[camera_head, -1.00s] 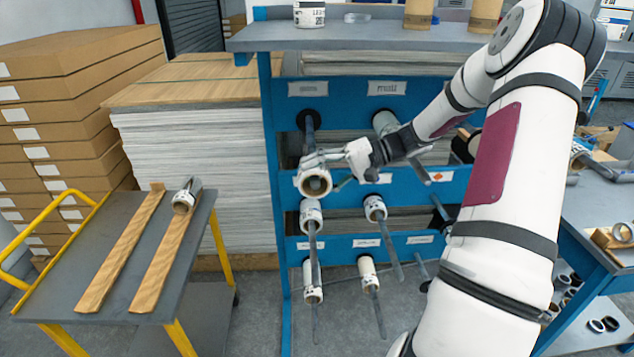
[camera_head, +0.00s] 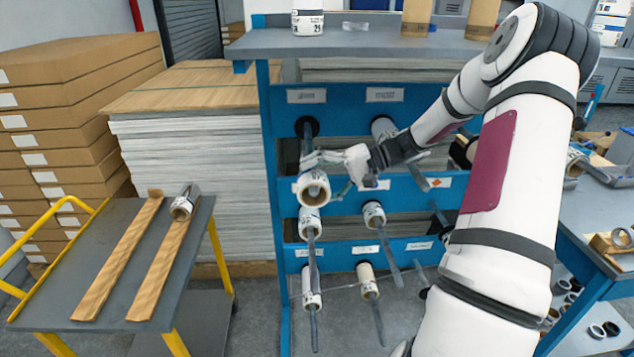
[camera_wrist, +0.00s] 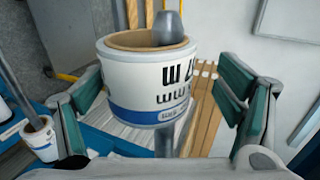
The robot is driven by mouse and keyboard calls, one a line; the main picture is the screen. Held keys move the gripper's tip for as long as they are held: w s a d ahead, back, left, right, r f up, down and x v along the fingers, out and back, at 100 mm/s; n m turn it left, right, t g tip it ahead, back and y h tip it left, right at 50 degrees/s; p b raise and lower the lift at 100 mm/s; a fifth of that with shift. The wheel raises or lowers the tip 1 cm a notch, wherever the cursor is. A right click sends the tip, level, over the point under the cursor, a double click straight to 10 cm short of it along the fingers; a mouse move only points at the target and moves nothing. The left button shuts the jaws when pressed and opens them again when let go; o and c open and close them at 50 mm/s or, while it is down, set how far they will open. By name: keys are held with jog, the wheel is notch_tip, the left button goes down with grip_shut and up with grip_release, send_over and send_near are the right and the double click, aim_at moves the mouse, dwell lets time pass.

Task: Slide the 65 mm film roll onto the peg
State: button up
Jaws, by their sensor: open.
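A white film roll (camera_head: 313,188) with a brown core and a blue band is around the upper left peg (camera_head: 307,140) of the blue rack. In the wrist view the roll (camera_wrist: 150,80) has the peg's grey rounded tip (camera_wrist: 168,28) sticking out of its core, and the peg's shaft shows behind the roll. My gripper (camera_wrist: 158,112) is open, its green-padded fingers on either side of the roll with visible gaps. In the head view my gripper (camera_head: 332,170) is beside the roll. The roll's size print is not readable enough to confirm 65 mm.
Other rolls sit on lower pegs, including one directly below (camera_head: 309,222) and one to its right (camera_head: 373,214). Several pegs stick out towards me. A yellow-railed cart (camera_head: 90,235) at left carries a roll (camera_head: 184,203) by wooden rails. A shelf (camera_head: 370,45) tops the rack.

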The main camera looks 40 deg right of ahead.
jog(key=v, duration=1.2)
